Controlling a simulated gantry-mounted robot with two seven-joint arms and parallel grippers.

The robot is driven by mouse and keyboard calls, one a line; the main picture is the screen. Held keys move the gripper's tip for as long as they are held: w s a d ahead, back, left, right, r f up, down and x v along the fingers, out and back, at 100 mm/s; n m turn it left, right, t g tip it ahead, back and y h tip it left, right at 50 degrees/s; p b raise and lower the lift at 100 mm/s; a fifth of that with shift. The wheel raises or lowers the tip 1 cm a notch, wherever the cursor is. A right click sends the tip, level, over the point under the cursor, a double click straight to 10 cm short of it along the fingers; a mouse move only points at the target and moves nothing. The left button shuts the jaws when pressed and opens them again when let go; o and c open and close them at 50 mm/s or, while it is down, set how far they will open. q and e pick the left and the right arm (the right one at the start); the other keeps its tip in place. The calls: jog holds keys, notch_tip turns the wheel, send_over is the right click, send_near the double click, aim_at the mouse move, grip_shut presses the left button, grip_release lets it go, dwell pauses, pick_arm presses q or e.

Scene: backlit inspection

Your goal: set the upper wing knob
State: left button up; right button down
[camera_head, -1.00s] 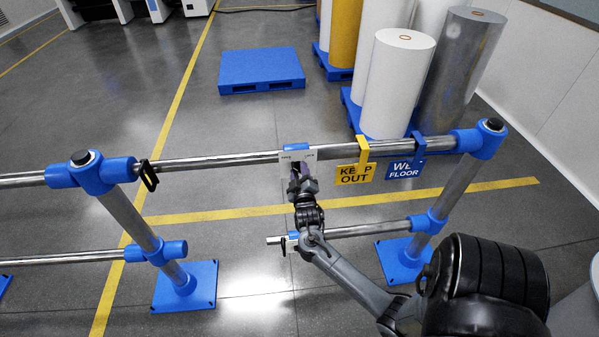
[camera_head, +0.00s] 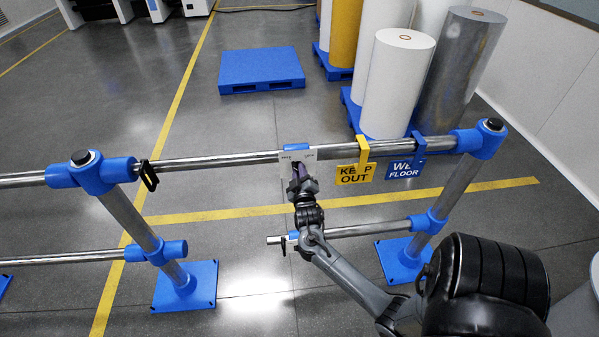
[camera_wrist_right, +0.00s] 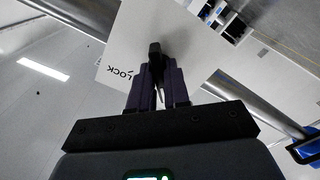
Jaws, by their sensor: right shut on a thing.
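The upper wing knob sits on a pale plate (camera_head: 311,155) hung on the upper rail by a blue clamp (camera_head: 296,147). My right gripper (camera_head: 294,176) is in front of this plate and hides the knob in the head view. In the right wrist view, the dark knob (camera_wrist_right: 154,50) stands between the two purple fingers of my right gripper (camera_wrist_right: 157,88), which is shut on it. The plate (camera_wrist_right: 185,45) bears the word LOCK beside the fingers. The knob's exact angle is hard to read. My left gripper is not in view.
A yellow KEEP OUT sign (camera_head: 354,175) and a blue floor sign (camera_head: 404,169) hang right of the plate. A black clip (camera_head: 149,175) hangs at left on the upper rail (camera_head: 220,161). A lower rail (camera_head: 368,230) ends below the gripper.

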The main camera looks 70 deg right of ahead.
pick_arm(q)
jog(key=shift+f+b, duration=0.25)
jog(key=shift+b, duration=0.05)
pick_arm(e)
jog(key=shift+m, duration=8.7)
jog(key=c, duration=1.2)
grip_release()
jog(key=shift+a, duration=0.15)
